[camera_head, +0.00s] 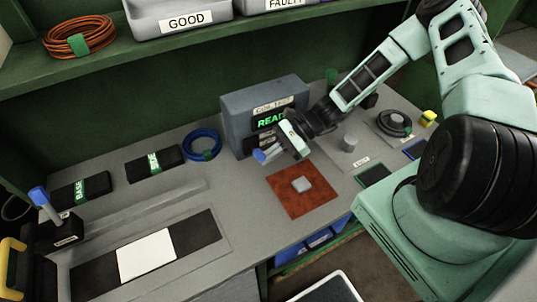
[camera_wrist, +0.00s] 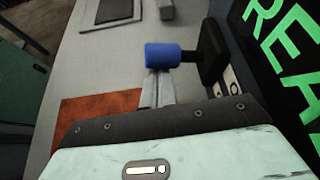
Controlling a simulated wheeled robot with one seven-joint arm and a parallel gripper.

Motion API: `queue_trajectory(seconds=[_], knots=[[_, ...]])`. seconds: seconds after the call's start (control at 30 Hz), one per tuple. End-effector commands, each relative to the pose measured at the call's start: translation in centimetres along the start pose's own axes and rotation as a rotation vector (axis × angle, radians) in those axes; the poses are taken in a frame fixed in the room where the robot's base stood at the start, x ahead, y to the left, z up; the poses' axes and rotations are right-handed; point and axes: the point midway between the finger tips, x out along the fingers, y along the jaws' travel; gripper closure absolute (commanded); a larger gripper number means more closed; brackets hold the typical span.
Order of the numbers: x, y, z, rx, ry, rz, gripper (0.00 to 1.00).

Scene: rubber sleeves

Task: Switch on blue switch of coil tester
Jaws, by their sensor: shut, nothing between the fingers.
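The coil tester (camera_head: 238,115) is a grey box at the back of the bench, with a lit green "READ…" display (camera_head: 270,120) partly covered by my arm. Its blue switch (camera_head: 259,156) shows low at the front of the tester. In the wrist view the blue switch (camera_wrist: 163,56) is a blue knob on a black lever arm beside the display. My gripper (camera_head: 271,151) is shut and empty. In the wrist view its fingertips (camera_wrist: 157,76) are right at the blue knob and overlap its edge; I cannot tell whether they touch.
A rust-red mat (camera_head: 291,203) with a small grey block (camera_head: 301,185) lies in front of the tester. A blue coil (camera_head: 203,144) lies to its left. A grey post (camera_head: 349,143) and a dark coil (camera_head: 394,123) stand to the right. A shelf (camera_head: 180,52) overhangs the back.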

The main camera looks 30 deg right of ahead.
Motion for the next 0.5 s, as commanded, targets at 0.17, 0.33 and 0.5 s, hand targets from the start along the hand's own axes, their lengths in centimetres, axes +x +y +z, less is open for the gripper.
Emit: queue_trajectory(seconds=[0.17,0.33,0.5], knots=[[0.0,0.0,-0.1,-0.001,0.000,0.000,1.00],[-0.2,0.0,0.4,-0.001,0.001,0.000,1.00],[-0.6,-0.1,1.2,-0.002,-0.001,0.000,1.00]])
